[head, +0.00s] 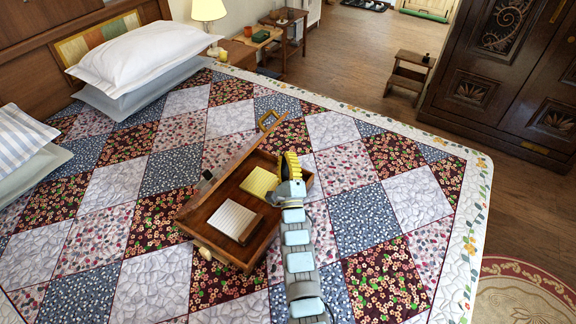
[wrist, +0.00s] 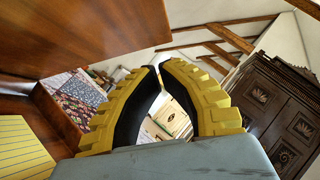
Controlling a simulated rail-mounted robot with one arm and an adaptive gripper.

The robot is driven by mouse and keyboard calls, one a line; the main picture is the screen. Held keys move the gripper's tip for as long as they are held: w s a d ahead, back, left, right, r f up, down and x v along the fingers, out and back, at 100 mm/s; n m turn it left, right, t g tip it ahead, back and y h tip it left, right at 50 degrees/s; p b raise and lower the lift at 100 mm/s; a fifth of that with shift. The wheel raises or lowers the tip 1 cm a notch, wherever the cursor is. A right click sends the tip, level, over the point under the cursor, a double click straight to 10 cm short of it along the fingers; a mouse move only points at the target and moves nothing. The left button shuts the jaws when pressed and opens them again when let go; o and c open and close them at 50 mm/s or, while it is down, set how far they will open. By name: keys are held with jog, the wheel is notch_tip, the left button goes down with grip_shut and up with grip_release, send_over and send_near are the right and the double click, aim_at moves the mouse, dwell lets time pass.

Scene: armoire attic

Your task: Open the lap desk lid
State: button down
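The lap desk (head: 205,219) is a brown wooden box on the patchwork quilt. Its lid (head: 237,155) stands raised, seen nearly edge-on in the head view, with the inside of the box exposed. A yellow lined pad (head: 259,182) and a white lined pad (head: 234,220) lie inside. My gripper (head: 291,156), with yellow ribbed fingers, is over the right side of the box, to the right of the lid. In the wrist view the lid is a brown panel (wrist: 80,35) at upper left, apart from the fingers (wrist: 158,66). The fingertips come together with nothing between them.
Pillows (head: 140,60) lie at the bed's left end. Behind the bed stand a lamp (head: 208,10) and a small side table (head: 285,37). A dark armoire (head: 500,75) is at the right, with a step stool (head: 408,75) beside it. The quilt around the box is clear.

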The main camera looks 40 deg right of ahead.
jog(key=w+r+p, duration=0.1)
jog(key=w+r, duration=0.3)
jog(key=w, duration=0.1)
jog(key=shift+w+d+p, duration=0.15)
jog(key=shift+d+p, duration=0.15)
jog(key=shift+d, duration=0.1)
jog(key=shift+d+r, duration=0.1)
